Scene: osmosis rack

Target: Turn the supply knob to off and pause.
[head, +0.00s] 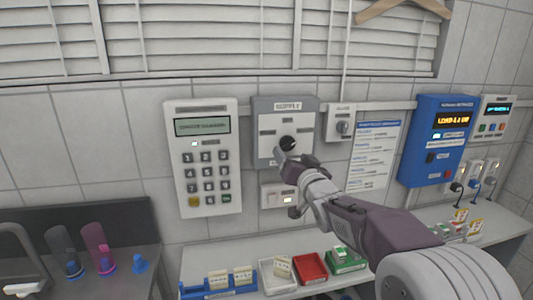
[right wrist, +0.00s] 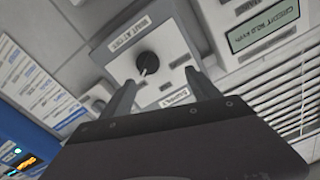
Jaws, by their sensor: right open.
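The supply knob (head: 288,143) is a round black knob on a pale panel with a grey frame (head: 261,103), fixed to the tiled wall. In the right wrist view the knob (right wrist: 149,62) shows a pale pointer line aimed down and slightly left. Small label plates surround it, too blurred to read fully. My right gripper (head: 283,158) is in front of the panel, just below the knob. In the right wrist view its two fingers (right wrist: 163,92) are open and empty, with the knob beyond their tips. Part of the lower panel is hidden by the gripper. My left gripper is not in view.
A keypad unit (head: 206,211) is on the wall to the left. A small switch box (head: 342,124) and a notice (head: 375,155) are close on the right, then a blue controller (head: 430,150). Below is a shelf with trays, including a red one (head: 310,268).

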